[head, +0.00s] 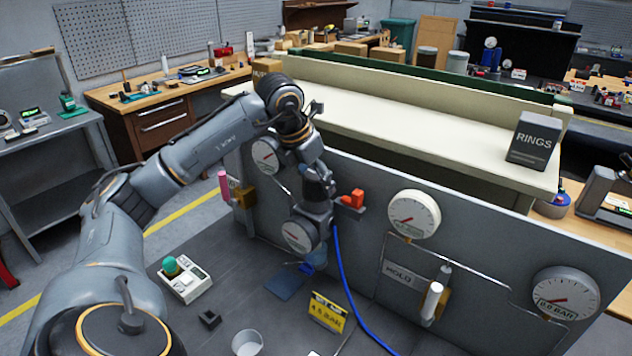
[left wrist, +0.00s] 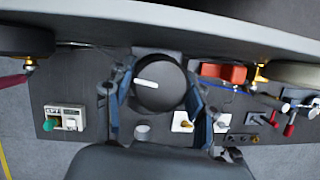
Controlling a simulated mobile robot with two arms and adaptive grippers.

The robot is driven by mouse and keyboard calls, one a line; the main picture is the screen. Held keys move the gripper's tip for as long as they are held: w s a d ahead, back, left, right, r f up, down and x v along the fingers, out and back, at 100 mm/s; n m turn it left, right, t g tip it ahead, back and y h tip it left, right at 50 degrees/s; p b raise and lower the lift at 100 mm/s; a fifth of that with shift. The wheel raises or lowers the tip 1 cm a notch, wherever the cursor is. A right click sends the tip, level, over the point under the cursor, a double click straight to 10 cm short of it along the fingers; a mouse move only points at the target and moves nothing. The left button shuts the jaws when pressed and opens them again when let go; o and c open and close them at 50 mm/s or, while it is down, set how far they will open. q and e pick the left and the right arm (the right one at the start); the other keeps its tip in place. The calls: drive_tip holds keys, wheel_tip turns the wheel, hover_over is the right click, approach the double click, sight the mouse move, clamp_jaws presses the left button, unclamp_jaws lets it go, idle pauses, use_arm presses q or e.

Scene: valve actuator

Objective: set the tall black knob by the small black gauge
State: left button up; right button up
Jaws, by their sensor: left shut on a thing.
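My left gripper (head: 316,200) is in front of the upright grey panel (head: 375,245). In the left wrist view its fingers (left wrist: 158,100) are on either side of a round black knob (left wrist: 165,95) with a white pointer line, and they are shut on it. In the head view the gripper hides the knob. A small dark-rimmed gauge (head: 298,236) with a white dial and red needle is just below the gripper. My right gripper is in neither view.
Larger gauges sit on the panel, at left (head: 266,155), middle (head: 414,214) and right (head: 566,293). A blue hose (head: 347,285) hangs below. A yellow sign (head: 327,312) and a white-and-green box (head: 185,280) stand in front.

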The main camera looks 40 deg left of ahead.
use_arm(q)
drive_tip(key=shift+m, duration=0.3)
drive_tip(key=o, duration=1.2)
drive_tip(key=v, duration=1.2)
drive_tip(key=shift+a, duration=0.1)
